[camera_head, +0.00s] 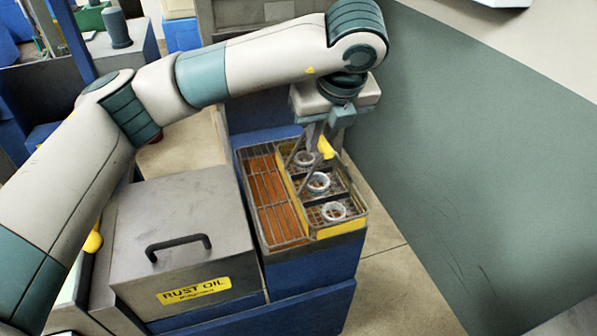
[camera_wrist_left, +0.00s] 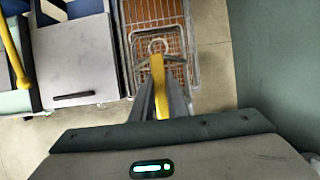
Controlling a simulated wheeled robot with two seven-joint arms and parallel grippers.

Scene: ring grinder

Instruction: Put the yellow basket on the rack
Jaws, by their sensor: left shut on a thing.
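The yellow basket (camera_head: 341,229) is a wire basket with yellow trim and a tall handle. It holds several pale rings, one of which also shows in the left wrist view (camera_wrist_left: 158,45). My left gripper (camera_head: 321,138) is above the basket's far part, shut on its yellow handle (camera_wrist_left: 158,74). The wire rack (camera_head: 268,195) lies over an orange-brown surface on a blue stand. The basket is over the right half of the rack, and the left half is bare. I cannot tell whether the basket's bottom touches the rack. My right gripper is not in view.
A grey lidded box (camera_head: 185,225) with a black handle and a "RUST OIL" label stands left of the rack. A large grey-green panel (camera_head: 480,150) is to the right, with bare floor (camera_head: 385,255) between. Other machines fill the back left.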

